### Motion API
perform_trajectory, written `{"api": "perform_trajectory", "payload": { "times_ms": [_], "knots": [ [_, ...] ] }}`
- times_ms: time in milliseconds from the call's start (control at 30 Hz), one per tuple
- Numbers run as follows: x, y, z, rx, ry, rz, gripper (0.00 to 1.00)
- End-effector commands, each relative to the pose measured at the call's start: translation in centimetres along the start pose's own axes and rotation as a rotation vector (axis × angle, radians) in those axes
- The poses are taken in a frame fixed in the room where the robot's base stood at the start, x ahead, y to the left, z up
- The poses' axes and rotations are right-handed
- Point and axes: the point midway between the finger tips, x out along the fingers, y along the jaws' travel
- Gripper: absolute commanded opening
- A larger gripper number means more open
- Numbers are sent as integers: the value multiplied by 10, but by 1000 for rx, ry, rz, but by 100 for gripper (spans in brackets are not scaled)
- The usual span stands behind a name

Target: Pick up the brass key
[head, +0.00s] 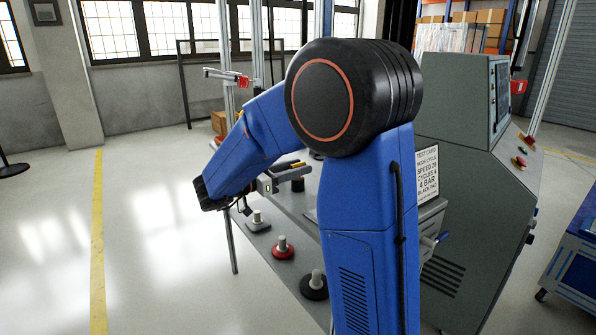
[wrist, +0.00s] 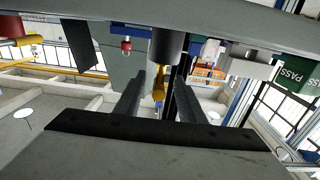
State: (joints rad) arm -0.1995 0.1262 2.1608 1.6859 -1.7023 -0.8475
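A small brass-yellow piece (wrist: 158,80), which looks like the brass key, shows in the wrist view between the two dark fingers of my gripper (wrist: 158,106). It sits at the end of a dark grey cylinder (wrist: 168,45). Gaps show between the piece and both fingers, so my gripper looks open; I cannot tell how deep the piece is between them. In the head view my gripper (head: 272,184) is over the grey bench, beside a black cylinder (head: 298,185). The key cannot be made out clearly there.
On the grey bench (head: 262,272) stand round pads with metal posts: a grey one (head: 257,222), a red one (head: 283,248) and a black one (head: 314,286). A green-grey control cabinet (head: 470,190) stands at the right. Open floor lies left.

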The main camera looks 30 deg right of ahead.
Motion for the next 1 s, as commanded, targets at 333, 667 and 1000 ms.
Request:
{"api": "perform_trajectory", "payload": {
  "times_ms": [333,667,1000],
  "knots": [
    [41,2,-4,1,0,2,36],
    [45,1,-4,1,0,0,34],
    [44,1,-4,1,0,0,0]
  ]
}}
